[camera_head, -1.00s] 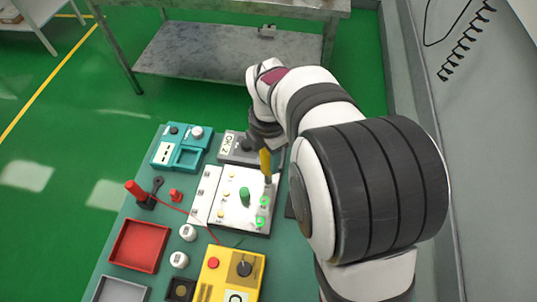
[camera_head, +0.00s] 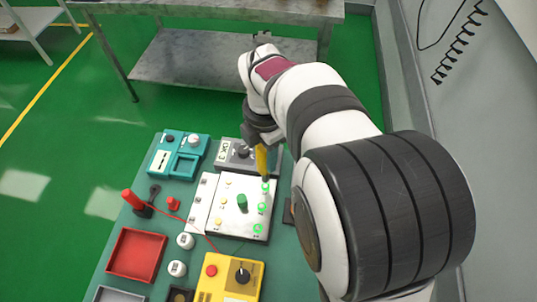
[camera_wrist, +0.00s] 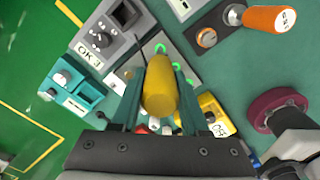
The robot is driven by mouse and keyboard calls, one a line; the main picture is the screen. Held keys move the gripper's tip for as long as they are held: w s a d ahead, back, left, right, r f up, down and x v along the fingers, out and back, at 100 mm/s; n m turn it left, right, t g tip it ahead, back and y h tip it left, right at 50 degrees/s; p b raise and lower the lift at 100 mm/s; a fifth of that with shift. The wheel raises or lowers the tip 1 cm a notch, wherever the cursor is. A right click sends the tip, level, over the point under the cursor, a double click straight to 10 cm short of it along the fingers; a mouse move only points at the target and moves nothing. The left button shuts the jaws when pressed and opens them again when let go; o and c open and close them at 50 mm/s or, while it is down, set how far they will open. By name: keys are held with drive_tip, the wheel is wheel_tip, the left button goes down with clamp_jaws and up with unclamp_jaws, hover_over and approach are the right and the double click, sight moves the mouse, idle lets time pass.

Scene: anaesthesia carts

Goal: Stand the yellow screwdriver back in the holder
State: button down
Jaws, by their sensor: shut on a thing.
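My gripper (camera_head: 262,146) is shut on the yellow screwdriver (camera_head: 262,161), above the right side of the white panel (camera_head: 229,222). The screwdriver points down, and its lower end shows close to the panel's upper right green light (camera_head: 265,187). I cannot tell whether it touches the panel. In the wrist view the yellow handle (camera_wrist: 160,90) sits between the two teal fingers of my gripper (camera_wrist: 158,108), and most of the shaft is hidden behind it. I cannot clearly make out the screwdriver holder; part of the bench's right side is hidden by my arm.
A grey box (camera_head: 236,156) and a teal box (camera_head: 178,155) stand at the bench's far end. A red lever (camera_head: 132,200), a red tray (camera_head: 137,256) and a yellow box (camera_head: 230,278) are nearer. An orange-handled thing (camera_wrist: 270,18) shows in the wrist view.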

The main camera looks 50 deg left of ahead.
drive_tip(key=shift+r, duration=1.2)
